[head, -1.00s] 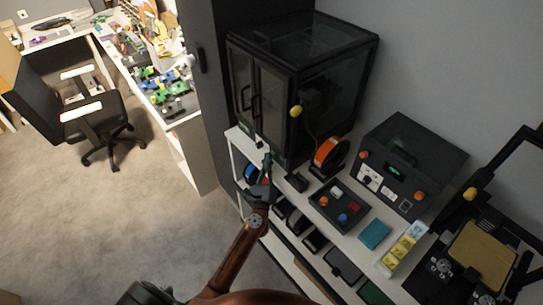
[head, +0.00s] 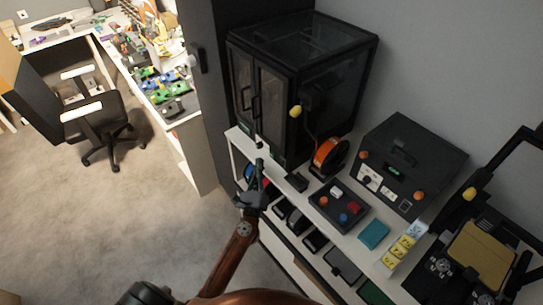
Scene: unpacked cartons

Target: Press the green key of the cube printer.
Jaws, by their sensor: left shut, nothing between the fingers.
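The cube printer (head: 300,75) looks to be the large black cabinet with clear doors at the back of the white shelf. A small greenish spot (head: 247,130) shows low on its front, near the shelf's left end; it is too small to tell if it is the green key. My left gripper (head: 259,166) is shut and empty, just in front of the printer's lower front at the shelf's front edge. It seems apart from the printer, though the depth is hard to tell. My right gripper is not in view.
An orange spool (head: 328,154), a dark button box (head: 339,206), a teal block (head: 374,234) and a black device with knobs (head: 410,150) stand right of the printer. Dark bins fill the lower shelf. A chair (head: 95,125) stands on open carpet at left.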

